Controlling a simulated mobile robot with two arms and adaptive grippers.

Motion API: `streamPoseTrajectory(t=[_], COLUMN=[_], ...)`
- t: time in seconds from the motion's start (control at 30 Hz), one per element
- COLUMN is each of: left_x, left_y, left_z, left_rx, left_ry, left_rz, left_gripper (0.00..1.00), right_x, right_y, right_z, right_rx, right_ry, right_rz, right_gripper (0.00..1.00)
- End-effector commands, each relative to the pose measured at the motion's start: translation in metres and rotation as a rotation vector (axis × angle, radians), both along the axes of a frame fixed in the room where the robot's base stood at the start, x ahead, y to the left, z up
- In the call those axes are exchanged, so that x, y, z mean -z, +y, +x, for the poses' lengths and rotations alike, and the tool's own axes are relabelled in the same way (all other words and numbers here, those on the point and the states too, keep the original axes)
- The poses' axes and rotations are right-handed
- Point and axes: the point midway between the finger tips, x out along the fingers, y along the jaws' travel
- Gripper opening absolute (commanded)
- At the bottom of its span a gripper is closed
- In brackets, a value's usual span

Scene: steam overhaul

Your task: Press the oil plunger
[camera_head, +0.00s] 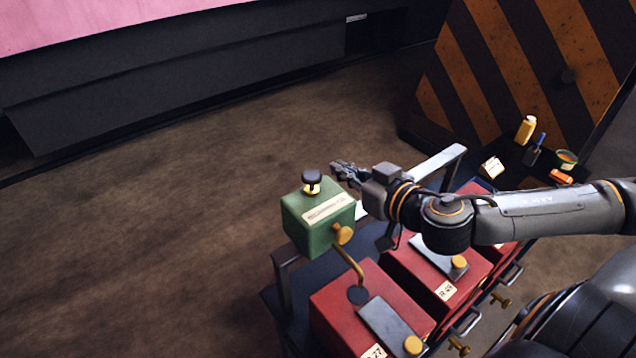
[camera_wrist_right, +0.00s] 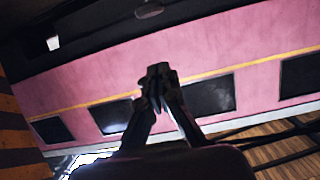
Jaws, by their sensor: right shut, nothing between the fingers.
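The green oil box (camera_head: 318,222) stands at the back left of the cart, with a yellow knob on its front face and a label. The oil plunger (camera_head: 312,178), a black cap on a short brass stem, stands up from the top of the box. My right gripper (camera_head: 340,170) is just right of the plunger cap, at about its height in the picture, with a small gap between them. Its fingers are shut and empty; they also show closed together in the right wrist view (camera_wrist_right: 158,78). The left gripper is not in view.
Red boxes (camera_head: 338,300) with grey lids and brass knobs fill the cart (camera_head: 275,290) in front of the green box. A bent brass pipe (camera_head: 349,262) runs down from it. A striped orange-black panel (camera_head: 510,60) and small bottles stand at the right. Open floor lies left.

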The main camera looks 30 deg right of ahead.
Motion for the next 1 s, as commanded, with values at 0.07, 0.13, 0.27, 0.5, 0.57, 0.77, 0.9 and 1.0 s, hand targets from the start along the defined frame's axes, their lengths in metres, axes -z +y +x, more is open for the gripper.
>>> streamPoseTrajectory(t=[0.07,0.13,0.27,0.5,0.57,0.77,0.9,1.0], left_x=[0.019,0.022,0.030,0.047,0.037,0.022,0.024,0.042], left_y=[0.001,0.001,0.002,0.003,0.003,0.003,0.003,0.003], left_z=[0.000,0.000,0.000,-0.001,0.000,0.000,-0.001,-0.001], left_rx=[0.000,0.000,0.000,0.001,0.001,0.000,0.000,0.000], left_ry=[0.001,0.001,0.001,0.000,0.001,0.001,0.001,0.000], left_rz=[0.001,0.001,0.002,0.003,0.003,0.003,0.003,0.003], left_gripper=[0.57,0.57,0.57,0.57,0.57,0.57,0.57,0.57], right_x=[0.006,0.004,0.006,0.008,0.003,0.010,0.025,0.043], right_y=[0.001,0.001,0.000,0.005,0.005,0.010,0.013,0.012], right_z=[0.004,0.008,0.016,0.029,0.035,0.060,0.079,0.077], right_rx=[-0.003,0.002,0.009,-0.003,-0.001,-0.002,-0.005,-0.005], right_ry=[-0.006,-0.007,-0.007,-0.006,-0.004,-0.003,0.000,0.001], right_rz=[0.001,0.004,0.004,0.006,0.008,0.007,0.003,-0.001], right_gripper=[0.00,0.00,0.00,0.00,0.00,0.00,0.00,0.00])
